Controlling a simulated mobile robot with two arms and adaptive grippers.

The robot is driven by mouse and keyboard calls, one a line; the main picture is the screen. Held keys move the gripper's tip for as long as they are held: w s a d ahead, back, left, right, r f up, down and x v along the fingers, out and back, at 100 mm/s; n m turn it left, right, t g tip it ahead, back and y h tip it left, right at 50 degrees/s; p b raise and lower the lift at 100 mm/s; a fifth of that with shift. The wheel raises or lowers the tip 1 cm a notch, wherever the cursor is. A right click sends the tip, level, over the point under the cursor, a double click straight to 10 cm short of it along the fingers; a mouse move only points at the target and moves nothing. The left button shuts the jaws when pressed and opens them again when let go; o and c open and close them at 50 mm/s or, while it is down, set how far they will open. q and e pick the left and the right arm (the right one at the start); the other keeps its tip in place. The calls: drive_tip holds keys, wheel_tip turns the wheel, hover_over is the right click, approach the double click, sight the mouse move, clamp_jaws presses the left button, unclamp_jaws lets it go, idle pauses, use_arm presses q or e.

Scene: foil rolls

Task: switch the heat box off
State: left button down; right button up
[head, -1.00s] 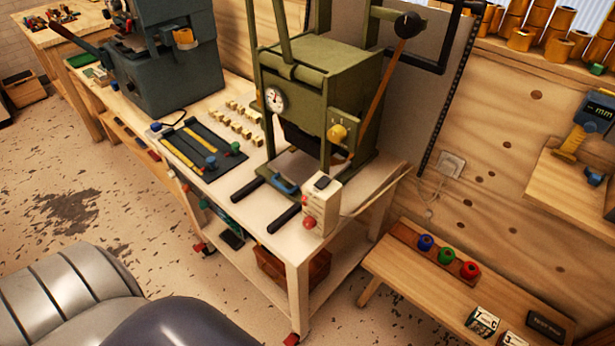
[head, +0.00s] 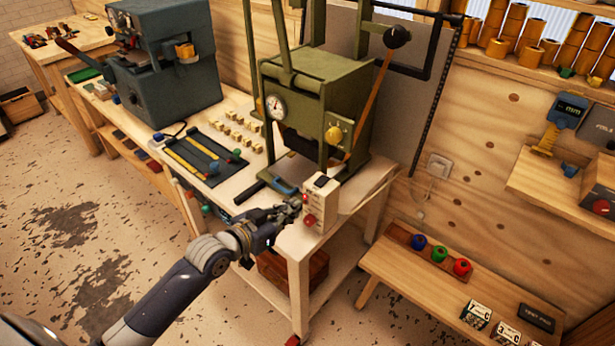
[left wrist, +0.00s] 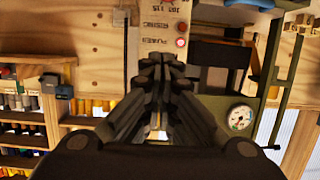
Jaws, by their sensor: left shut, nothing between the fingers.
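The heat box (head: 321,204) is a small cream box at the front corner of the white bench, beside the green press. It has a black switch (head: 321,182) on top and a red knob (head: 309,220) low on its front. In the left wrist view its labelled face (left wrist: 154,27) shows upside down at the top, with a bright red light (left wrist: 181,42) by the POWER label. My left gripper (head: 296,205) is shut and empty, close in front of that face. I cannot tell whether it touches. The gripper's fingers (left wrist: 160,66) also show in the left wrist view.
The green press (head: 312,95) with its gauge stands right behind the box. A dark tray with yellow strips (head: 202,152) lies to the left. A low wooden bench (head: 400,270) holds coloured spools at the right. The floor in front is free.

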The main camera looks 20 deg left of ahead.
use_arm(q)
wheel_tip(320, 180, up, 9)
drive_tip(key=w+t, duration=0.1)
drive_tip(key=t, duration=0.1)
drive_tip(key=shift+a+f+m+h, duration=0.2)
drive_tip(key=shift+m+h, duration=0.1)
drive_tip(key=shift+h, duration=0.1)
drive_tip(key=shift+w, duration=0.15)
drive_tip(key=shift+w, duration=0.1)
drive_tip(key=p, duration=0.3)
hover_over(318, 184)
drive_tip(key=shift+s+f, duration=0.2)
drive_tip(key=shift+f, duration=0.3)
wheel_tip(318, 184, down, 3)
drive_tip(key=shift+w+r, duration=0.1)
drive_tip(key=shift+r, duration=0.05)
drive_tip(key=shift+f, duration=0.75)
